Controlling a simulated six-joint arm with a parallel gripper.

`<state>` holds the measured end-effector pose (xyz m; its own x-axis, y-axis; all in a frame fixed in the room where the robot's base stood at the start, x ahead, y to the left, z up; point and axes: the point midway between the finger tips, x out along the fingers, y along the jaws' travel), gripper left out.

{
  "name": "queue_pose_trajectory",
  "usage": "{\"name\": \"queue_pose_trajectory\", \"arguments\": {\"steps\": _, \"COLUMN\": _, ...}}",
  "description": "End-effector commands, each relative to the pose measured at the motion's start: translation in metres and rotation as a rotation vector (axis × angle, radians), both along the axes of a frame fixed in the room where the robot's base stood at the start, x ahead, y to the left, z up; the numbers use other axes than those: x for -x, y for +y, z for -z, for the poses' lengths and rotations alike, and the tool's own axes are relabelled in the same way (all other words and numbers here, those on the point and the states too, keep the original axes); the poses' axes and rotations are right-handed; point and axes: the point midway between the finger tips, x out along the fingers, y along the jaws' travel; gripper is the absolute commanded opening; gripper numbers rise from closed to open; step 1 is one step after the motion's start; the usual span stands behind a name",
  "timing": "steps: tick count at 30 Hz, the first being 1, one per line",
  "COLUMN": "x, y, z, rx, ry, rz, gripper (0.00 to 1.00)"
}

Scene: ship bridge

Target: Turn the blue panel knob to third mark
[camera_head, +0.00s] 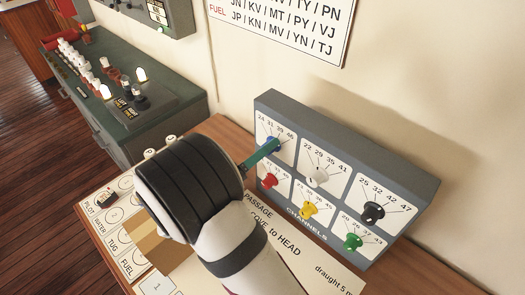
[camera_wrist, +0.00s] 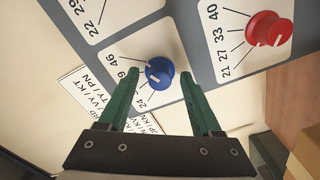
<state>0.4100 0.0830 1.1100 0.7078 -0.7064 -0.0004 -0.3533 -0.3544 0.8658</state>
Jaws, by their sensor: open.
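The blue knob (camera_wrist: 158,72) sits on a white plate of the grey channel panel (camera_head: 345,165), at the panel's upper left. In the head view the blue knob (camera_head: 273,145) is partly covered by a green finger. My gripper (camera_wrist: 157,80) is open, with one green finger on each side of the blue knob. I cannot tell whether either finger touches it. The plate's marks read 24, 31, 39 and 46. A white line on the knob's face points down-left in the wrist view, but its exact mark is unclear. My gripper (camera_head: 262,153) shows by one finger in the head view.
Other knobs stand close by: red (camera_head: 269,180), white (camera_head: 317,176), yellow (camera_head: 308,210), black (camera_head: 372,211) and green (camera_head: 352,241). A FUEL code chart (camera_head: 285,22) hangs on the wall. Cards lie on the desk before the panel. A green console (camera_head: 120,120) stands at left.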

Motion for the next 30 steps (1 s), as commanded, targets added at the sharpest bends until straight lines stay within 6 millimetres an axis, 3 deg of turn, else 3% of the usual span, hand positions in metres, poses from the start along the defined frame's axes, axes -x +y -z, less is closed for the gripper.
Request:
{"name": "queue_pose_trajectory", "arguments": {"steps": 2, "x": 0.0001, "y": 0.0001, "z": 0.0, "rx": 0.0, "ry": 0.0, "rz": 0.0, "gripper": 0.64}}
{"name": "queue_pose_trajectory", "arguments": {"steps": 12, "x": 0.0003, "y": 0.0002, "z": 0.0, "rx": 0.0, "ry": 0.001, "rz": 0.001, "gripper": 0.03}}
{"name": "queue_pose_trajectory", "arguments": {"steps": 13, "x": 0.0003, "y": 0.0003, "z": 0.0001, "rx": 0.0, "ry": 0.001, "rz": 0.001, "gripper": 0.0}}
{"name": "queue_pose_trajectory", "arguments": {"steps": 30, "x": 0.0003, "y": 0.0003, "z": 0.0001, "rx": 0.111, "ry": 0.111, "rz": 0.0, "gripper": 0.0}}
